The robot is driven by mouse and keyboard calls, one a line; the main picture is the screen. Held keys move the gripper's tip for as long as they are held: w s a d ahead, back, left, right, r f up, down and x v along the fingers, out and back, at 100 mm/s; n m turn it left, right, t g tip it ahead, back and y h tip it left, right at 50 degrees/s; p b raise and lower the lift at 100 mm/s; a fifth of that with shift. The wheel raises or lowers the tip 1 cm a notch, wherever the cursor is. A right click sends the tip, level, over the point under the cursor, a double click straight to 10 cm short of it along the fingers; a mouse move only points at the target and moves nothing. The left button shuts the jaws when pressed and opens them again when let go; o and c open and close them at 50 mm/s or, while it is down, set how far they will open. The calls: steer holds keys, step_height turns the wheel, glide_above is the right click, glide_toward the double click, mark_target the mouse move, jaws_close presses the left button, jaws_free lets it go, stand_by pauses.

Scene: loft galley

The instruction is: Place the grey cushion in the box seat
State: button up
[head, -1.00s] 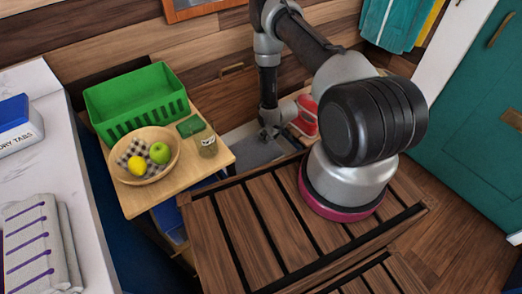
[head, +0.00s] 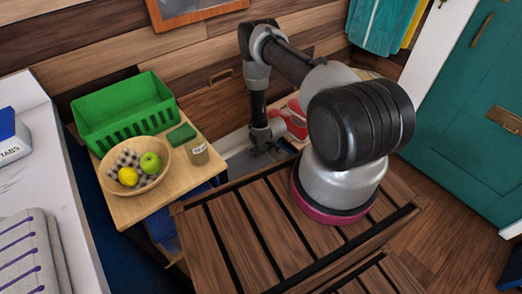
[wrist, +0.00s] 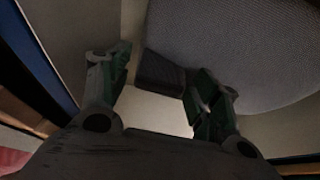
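The grey cushion (wrist: 240,45) fills the upper right of the wrist view; a dark tab or strap (wrist: 163,74) sticks out from its near left edge. In the head view a grey patch (head: 241,164) that looks like the cushion lies below my gripper, low behind the slatted wooden top. My gripper (head: 263,148) points down over it; in the wrist view its fingers (wrist: 160,80) are apart, with the tab between or just beyond them. I cannot tell whether they touch it. Pale panels (wrist: 75,30) beside the cushion may be the box seat's inside; its outline is mostly hidden.
A small wooden table (head: 132,208) at left holds a green basket (head: 125,120), a fruit bowl (head: 150,185), a jar (head: 198,152) and a green block (head: 182,135). A red item (head: 297,120) stands right of my gripper. Slatted wood (head: 235,235) lies in front.

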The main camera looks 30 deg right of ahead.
steer(key=a+v, duration=0.1)
steer(key=v, duration=1.1)
steer(key=w+d+r, duration=0.1)
steer(key=w+r, duration=0.2)
steer(key=r, duration=0.6)
steer(key=w+d+r, duration=0.1)
steer(key=w+r, duration=0.2)
steer(key=r, duration=0.5)
step_height(320, 180, up, 23)
steer(key=s+m+h, duration=0.1)
steer(key=s, duration=0.2)
steer(key=s+a+r, duration=0.2)
steer(key=s+r, duration=1.1)
steer(key=r, duration=0.2)
steer(key=s+a+r, duration=0.1)
steer(key=s+r, duration=0.2)
steer(key=s, duration=0.5)
steer(key=s+r+m, duration=0.1)
steer(key=s+r, duration=0.1)
steer(key=s, duration=0.6)
steer(key=shift+a+r, duration=0.4)
